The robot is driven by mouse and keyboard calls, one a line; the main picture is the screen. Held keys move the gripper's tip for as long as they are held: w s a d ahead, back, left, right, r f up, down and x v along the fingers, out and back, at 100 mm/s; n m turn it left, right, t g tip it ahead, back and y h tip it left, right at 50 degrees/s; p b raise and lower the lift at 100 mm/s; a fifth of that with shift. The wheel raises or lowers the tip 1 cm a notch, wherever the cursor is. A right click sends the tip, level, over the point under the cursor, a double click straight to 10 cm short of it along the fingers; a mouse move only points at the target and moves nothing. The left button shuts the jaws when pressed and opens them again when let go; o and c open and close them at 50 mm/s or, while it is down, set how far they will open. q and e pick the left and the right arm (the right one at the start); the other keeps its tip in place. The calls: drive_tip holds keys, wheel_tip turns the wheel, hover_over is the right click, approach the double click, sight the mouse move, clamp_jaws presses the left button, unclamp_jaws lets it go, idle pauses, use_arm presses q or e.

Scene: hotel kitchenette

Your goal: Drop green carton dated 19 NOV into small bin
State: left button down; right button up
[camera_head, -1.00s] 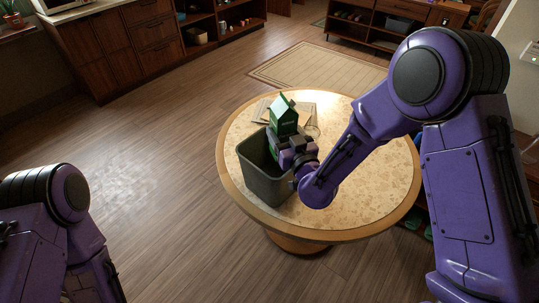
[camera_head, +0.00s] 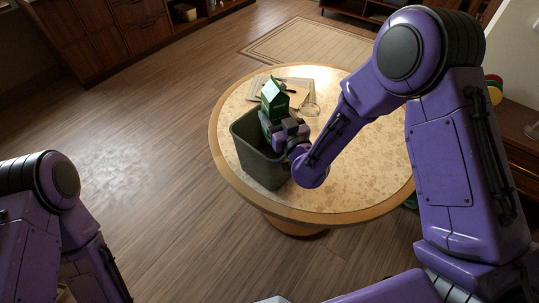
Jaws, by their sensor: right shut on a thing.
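The green carton (camera_head: 274,98) with a gabled top is held upright in my right gripper (camera_head: 278,128), which is shut on it. The date on the carton is too small to read. The small grey bin (camera_head: 258,163) stands on the round table, and the carton and gripper are over its opening, with the carton's lower part hidden by the gripper and possibly inside the rim. My left arm shows at the lower left, but its gripper is out of view.
The round table (camera_head: 356,159) has a pale speckled top with free room at the right. A rug (camera_head: 300,40) and cabinets (camera_head: 110,35) are beyond.

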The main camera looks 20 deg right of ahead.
drive_tip(key=o, duration=1.4)
drive_tip(key=shift+s+r, duration=0.2)
drive_tip(key=shift+s, duration=0.05)
drive_tip(key=shift+c, duration=0.2)
drive_tip(key=shift+o, duration=0.3)
drive_tip(key=shift+s+r, duration=0.2)
drive_tip(key=shift+s, duration=0.25)
drive_tip(key=shift+f, duration=0.2)
drive_tip(key=s+b, duration=0.1)
drive_tip(key=s, duration=0.1)
drive_tip(key=s+b, duration=0.1)
drive_tip(key=s, duration=0.1)
drive_tip(key=s+d+b, duration=0.1)
drive_tip(key=s, duration=0.2)
use_arm(q)
drive_tip(key=shift+s+f+p, duration=0.35)
drive_tip(key=shift+f+p, duration=0.15)
drive_tip(key=shift+f, duration=0.4)
use_arm(e)
drive_tip(key=s, duration=0.3)
drive_tip(key=shift+s+d+r, duration=0.15)
drive_tip(key=shift+d, duration=0.1)
